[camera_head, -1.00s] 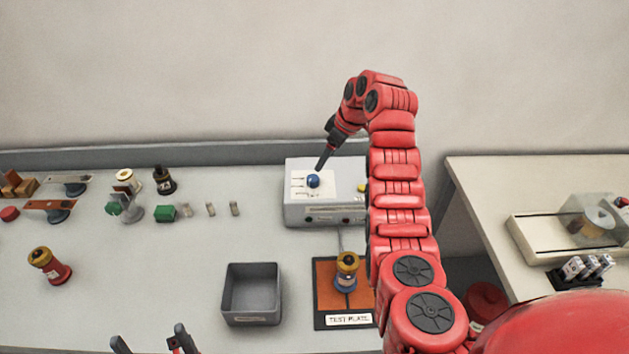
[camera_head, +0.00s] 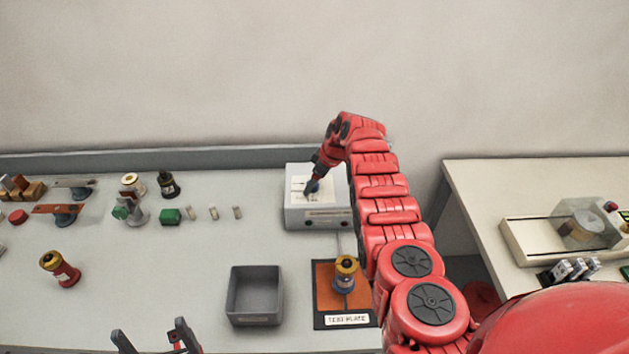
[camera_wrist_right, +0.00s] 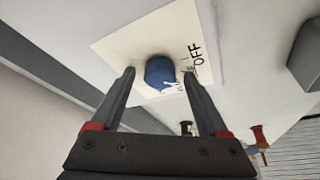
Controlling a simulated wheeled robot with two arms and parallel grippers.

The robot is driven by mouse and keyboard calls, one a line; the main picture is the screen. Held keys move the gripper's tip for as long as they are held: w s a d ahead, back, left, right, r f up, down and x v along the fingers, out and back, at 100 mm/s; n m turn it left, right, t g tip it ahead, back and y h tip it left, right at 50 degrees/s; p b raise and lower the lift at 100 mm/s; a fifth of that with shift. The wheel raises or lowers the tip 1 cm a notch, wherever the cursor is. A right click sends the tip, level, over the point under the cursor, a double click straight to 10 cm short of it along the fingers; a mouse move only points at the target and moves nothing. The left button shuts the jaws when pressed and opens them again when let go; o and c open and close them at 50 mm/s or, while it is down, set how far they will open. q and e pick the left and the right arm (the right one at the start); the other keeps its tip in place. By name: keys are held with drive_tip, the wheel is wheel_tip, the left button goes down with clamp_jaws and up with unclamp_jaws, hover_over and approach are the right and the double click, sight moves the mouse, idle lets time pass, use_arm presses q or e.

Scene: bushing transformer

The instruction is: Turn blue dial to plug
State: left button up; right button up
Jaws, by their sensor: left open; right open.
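The blue dial (camera_wrist_right: 160,73) sits on a white label card (camera_wrist_right: 120,50) on top of the light grey box (camera_head: 299,222). In the right wrist view, "OFF" is printed beside it; other markings are too small to read. My right gripper (camera_head: 309,191) points down at the dial, which it partly hides in the head view. In the wrist view, its open fingers stand on either side of the dial, with a gap to each; exact depth is hard to tell. My left gripper (camera_head: 149,332) is open and empty at the bottom edge of the head view.
An orange test plate (camera_head: 325,290) bearing a yellow-topped bushing (camera_head: 344,273) lies in front of the box. A grey bin (camera_head: 254,316) is left of it. A second table (camera_head: 480,185) is at right.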

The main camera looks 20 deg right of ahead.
clamp_jaws()
idle(0.3)
drive_tip(key=shift+r, duration=0.15)
